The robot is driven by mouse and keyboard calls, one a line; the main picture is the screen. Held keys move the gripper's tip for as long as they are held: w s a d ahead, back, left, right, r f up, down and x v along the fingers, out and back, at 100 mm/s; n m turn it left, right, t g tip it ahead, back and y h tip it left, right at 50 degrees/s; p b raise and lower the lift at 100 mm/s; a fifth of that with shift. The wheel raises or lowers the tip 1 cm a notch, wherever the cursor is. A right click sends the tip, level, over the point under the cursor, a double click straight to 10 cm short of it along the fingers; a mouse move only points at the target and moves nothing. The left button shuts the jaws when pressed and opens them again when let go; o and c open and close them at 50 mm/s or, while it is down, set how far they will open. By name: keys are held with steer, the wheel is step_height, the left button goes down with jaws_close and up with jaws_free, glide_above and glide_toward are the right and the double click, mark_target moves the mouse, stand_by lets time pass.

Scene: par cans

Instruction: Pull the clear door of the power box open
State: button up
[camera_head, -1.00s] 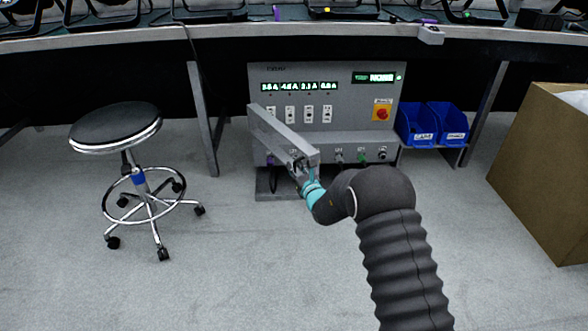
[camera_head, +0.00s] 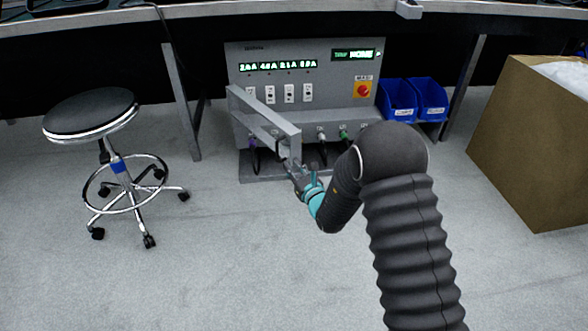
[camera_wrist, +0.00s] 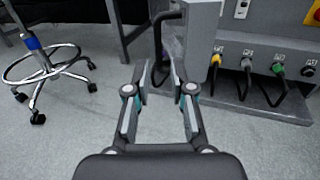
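The power box (camera_head: 340,90) stands under the bench, with lit readouts and switches on its grey front. Its door (camera_head: 265,118) is hinged at the left and stands swung out from the front, seen nearly edge-on. In the wrist view the door's grey end (camera_wrist: 198,35) is just beyond the fingers, with a black bar-like handle (camera_wrist: 158,38) on its left. My gripper (camera_head: 298,170) is at the door's free end. In the wrist view its fingers (camera_wrist: 159,76) are apart, with the handle's lower part in line with the gap; I cannot tell whether they touch it.
A round stool (camera_head: 92,110) stands at the left. Blue bins (camera_head: 415,98) sit right of the box, and a brown carton (camera_head: 530,140) is at the right. Cables hang from sockets along the box's lower front. The floor in front is clear.

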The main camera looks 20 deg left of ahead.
steer(key=shift+s+d, duration=0.25)
steer(key=shift+d, duration=0.05)
